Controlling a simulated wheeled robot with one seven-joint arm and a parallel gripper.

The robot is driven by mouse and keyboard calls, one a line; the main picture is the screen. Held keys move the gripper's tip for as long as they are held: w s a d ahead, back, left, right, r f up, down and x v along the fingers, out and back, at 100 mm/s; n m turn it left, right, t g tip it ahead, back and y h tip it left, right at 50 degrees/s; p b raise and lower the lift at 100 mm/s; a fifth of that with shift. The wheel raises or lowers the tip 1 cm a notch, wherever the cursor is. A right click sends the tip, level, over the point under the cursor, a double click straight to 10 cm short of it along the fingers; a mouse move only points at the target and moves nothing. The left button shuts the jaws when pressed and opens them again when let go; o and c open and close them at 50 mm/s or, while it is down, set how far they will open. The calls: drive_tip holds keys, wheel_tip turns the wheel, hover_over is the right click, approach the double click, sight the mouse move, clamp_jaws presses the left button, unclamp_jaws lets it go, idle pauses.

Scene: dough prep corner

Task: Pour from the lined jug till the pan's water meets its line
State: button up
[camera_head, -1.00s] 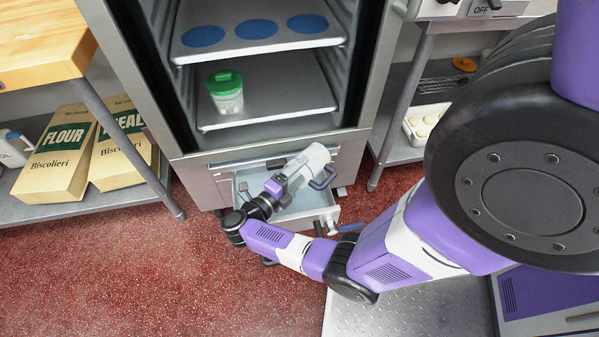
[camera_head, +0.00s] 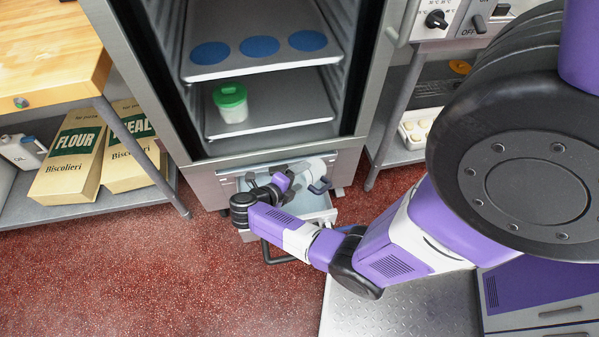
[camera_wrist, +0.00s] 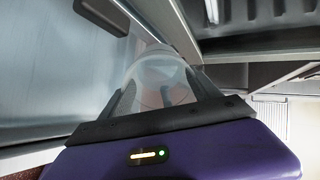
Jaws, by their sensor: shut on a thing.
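My gripper (camera_head: 288,180) is shut on a pale jug (camera_head: 318,166) with a blue-grey handle, low in front of the tall cabinet. In the wrist view the jug (camera_wrist: 160,72) is see-through and sits between the two dark fingers (camera_wrist: 165,95). It is held over a pulled-out pan (camera_head: 318,214) at the cabinet's foot, pale blue inside. The wrist and gripper cover part of the pan and jug. I cannot make out the water level, either line, or a stream from the jug.
The open cabinet holds a tub with a green lid (camera_head: 231,103) on a shelf (camera_head: 285,120), under a shelf with blue discs. A right rack (camera_head: 405,150) holds a tray. Red floor is clear at the front left.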

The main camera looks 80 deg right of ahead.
drive_tip(key=shift+r+y, duration=0.1)
drive_tip(key=shift+y, duration=0.2)
drive_tip(key=r+p, duration=0.1)
drive_tip(key=p, duration=0.2)
drive_tip(key=shift+t+y, duration=0.3)
drive_tip(key=shift+y, duration=0.1)
drive_tip(key=t+y+p, duration=0.1)
drive_tip(key=p, duration=0.2)
drive_tip(key=r+y+p, duration=0.1)
drive_tip(key=y+p, duration=0.1)
drive_tip(key=p, duration=0.2)
drive_tip(key=shift+w+a+t, duration=0.15)
drive_tip(key=shift+t, duration=0.25)
drive_tip(key=shift+f+y+p, duration=0.15)
drive_tip(key=shift+y+p, duration=0.15)
drive_tip(key=shift+p, duration=0.2)
drive_tip(key=shift+a+f, duration=0.1)
drive_tip(key=shift+f, duration=0.1)
